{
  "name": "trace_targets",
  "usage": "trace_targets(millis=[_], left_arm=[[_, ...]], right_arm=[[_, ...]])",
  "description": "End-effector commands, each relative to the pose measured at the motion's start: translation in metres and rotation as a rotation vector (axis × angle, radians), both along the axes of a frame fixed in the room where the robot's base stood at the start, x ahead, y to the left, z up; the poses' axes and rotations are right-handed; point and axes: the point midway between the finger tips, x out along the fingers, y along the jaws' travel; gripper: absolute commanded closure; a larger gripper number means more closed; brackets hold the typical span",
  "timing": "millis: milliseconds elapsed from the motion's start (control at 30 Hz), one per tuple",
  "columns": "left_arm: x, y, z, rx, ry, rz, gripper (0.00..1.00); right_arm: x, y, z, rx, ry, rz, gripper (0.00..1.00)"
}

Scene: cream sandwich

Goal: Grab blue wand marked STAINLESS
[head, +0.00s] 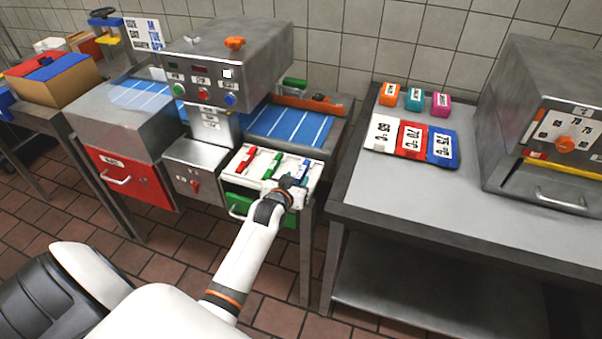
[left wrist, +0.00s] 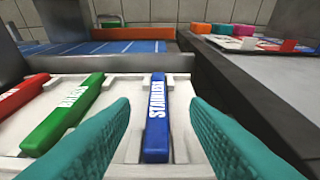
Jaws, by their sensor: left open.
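The blue wand marked STAINLESS (left wrist: 157,118) lies in a white holder (left wrist: 120,82) and stands near the middle of the left wrist view. In the head view the blue wand (head: 305,169) shows at the right of the holder, partly hidden by my gripper. My left gripper (left wrist: 158,140) is open, with one teal finger on each side of the blue wand and gaps visible between. In the head view the left gripper (head: 290,184) is over the holder's front right. A green wand (left wrist: 66,112) and a red wand (left wrist: 20,95) lie to the left. My right gripper is not in view.
A machine (head: 225,60) with buttons stands behind the holder, beside a blue striped surface (head: 290,126). A grey table (head: 400,190) on the right bears temperature cards (head: 411,139), coloured blocks (head: 414,98) and a metal oven (head: 550,125). A green drawer (head: 262,212) sits below the holder.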

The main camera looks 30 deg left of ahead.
Motion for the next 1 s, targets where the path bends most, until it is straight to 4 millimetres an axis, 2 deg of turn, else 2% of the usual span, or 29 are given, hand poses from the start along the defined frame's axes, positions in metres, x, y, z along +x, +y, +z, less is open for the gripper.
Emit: trace_targets(millis=[300, 633, 900, 1000], left_arm=[[0.035, 0.011, -0.012, -0.001, 0.001, 0.0, 0.58], [0.039, 0.012, -0.014, 0.0, 0.0, 0.0, 0.58], [0.039, 0.012, -0.014, 0.0, 0.0, 0.0, 1.0], [0.039, 0.012, -0.014, 0.0, 0.0, 0.0, 1.0]], right_arm=[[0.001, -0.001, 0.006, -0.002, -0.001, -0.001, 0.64], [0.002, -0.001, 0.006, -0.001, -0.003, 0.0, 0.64], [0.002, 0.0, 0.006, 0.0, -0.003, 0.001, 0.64], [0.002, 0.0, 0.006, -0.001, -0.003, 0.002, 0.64]])
